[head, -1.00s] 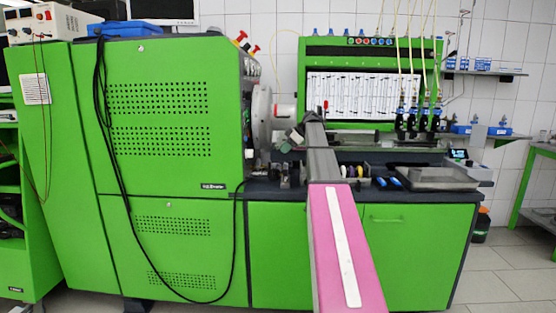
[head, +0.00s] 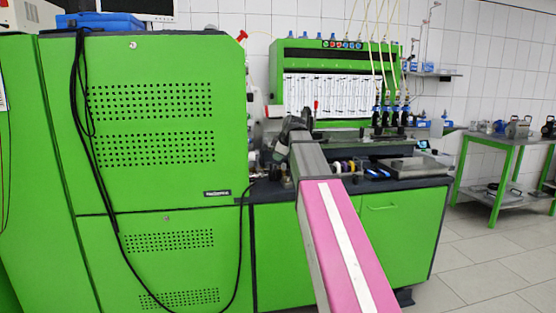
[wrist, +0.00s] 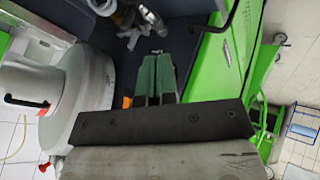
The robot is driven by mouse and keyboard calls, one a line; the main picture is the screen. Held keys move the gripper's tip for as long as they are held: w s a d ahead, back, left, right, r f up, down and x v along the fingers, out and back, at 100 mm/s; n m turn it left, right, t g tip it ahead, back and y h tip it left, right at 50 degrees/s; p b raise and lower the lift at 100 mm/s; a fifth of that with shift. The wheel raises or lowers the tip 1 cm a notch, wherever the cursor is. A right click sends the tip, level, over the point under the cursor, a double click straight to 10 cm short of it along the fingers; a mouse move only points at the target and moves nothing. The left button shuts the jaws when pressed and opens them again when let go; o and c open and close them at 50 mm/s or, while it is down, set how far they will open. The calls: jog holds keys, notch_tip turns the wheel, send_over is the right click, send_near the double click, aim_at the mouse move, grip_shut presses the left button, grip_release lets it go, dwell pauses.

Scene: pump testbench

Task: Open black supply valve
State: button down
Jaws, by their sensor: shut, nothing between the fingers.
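I cannot single out the black supply valve for certain in either view. Several black fittings with blue tops (head: 377,118) hang under the pale hoses at the front of the green test panel. A red-ended handle (head: 242,36) sticks up behind the top of the green cabinet. In the wrist view, my gripper (wrist: 158,56) has its green fingers together, with nothing between them, above the dark bench top. In the head view, my arm reaches toward the bench; the gripper is small there and its fingers cannot be made out.
The green cabinet (head: 150,120) stands close on the left, with a black cable hanging down its front. A pale round wheel (wrist: 85,90) is left of my fingers, and metal fittings (wrist: 130,14) lie beyond them. A metal tray (head: 405,167) sits on the bench's right.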

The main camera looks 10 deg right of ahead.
aim_at(268, 171)
jog(key=w+f, duration=0.2)
jog(key=w, duration=0.1)
jog(key=w+a+f, duration=0.1)
jog(key=w+f, duration=0.4)
jog(key=shift+w+a, duration=0.15)
jog(key=shift+w, duration=0.15)
jog(key=w+d+n, duration=0.1)
jog(key=w+n+y, duration=0.1)
jog(key=w, duration=0.1)
jog(key=shift+d+g, duration=0.4)
jog(key=shift+s, duration=0.1)
dwell(0.3)
